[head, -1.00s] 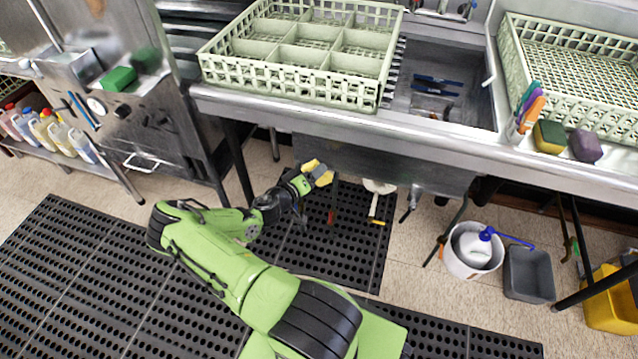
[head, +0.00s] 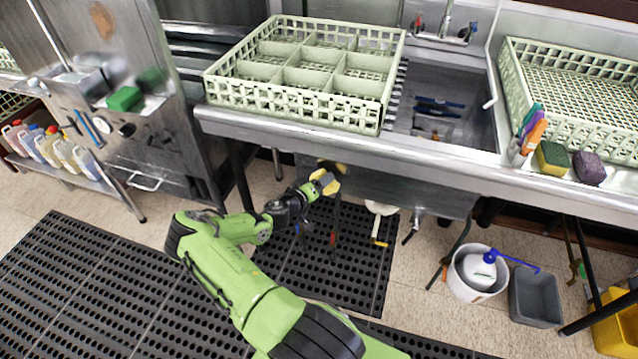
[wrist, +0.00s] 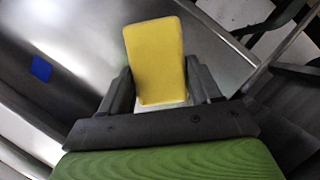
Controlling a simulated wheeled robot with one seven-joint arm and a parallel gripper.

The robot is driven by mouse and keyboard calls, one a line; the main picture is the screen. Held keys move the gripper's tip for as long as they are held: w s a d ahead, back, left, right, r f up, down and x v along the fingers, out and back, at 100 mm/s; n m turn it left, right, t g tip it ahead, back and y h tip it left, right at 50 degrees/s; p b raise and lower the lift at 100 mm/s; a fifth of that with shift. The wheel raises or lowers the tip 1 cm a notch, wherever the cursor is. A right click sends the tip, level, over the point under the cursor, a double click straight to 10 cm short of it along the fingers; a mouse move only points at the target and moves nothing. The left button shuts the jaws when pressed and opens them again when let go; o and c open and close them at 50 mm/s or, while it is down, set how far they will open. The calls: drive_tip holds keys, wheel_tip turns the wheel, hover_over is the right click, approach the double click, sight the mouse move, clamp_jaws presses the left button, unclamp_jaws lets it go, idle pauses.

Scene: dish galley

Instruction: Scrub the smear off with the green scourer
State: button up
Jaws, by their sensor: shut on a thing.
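A green scourer block (head: 125,98) lies on the steel ledge of the dish machine at the left. A brown smear (head: 102,20) shows on the machine's steel front above it. My gripper (head: 325,181) is in front of the sink's underside, well to the right of both. It is shut on a yellow block, which fills the space between the fingers (wrist: 160,95) in the wrist view; the yellow block (wrist: 155,58) shows a plain yellow face. A small dark brown patch appears just behind it on the steel; I cannot tell if it is a mark or shadow.
A pale green dish rack (head: 290,105) stands on the counter above my gripper. A yellow-and-green sponge (head: 552,158) and a purple sponge (head: 588,168) lie at the right. A white bucket (head: 477,275) and grey bin (head: 535,297) stand on the floor. Black mats (head: 90,285) lie clear at left.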

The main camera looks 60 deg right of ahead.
sight(334, 181)
drive_tip(key=shift+w+d+b, duration=0.15)
drive_tip(key=shift+d+b, duration=0.35)
drive_tip(key=shift+d, duration=0.5)
drive_tip(key=shift+s+d, duration=0.2)
drive_tip(key=shift+s, duration=1.65)
drive_tip(key=shift+s+d, duration=0.1)
drive_tip(key=shift+d, duration=0.05)
drive_tip(key=shift+w+a+b, duration=0.2)
drive_tip(key=shift+w+b, duration=0.3)
drive_tip(key=shift+w, duration=0.55)
drive_tip(key=shift+w+a+b, duration=0.2)
drive_tip(key=shift+w+b, duration=0.25)
drive_tip(key=shift+w, duration=0.55)
drive_tip(key=s+a, duration=0.1)
drive_tip(key=a, duration=0.5)
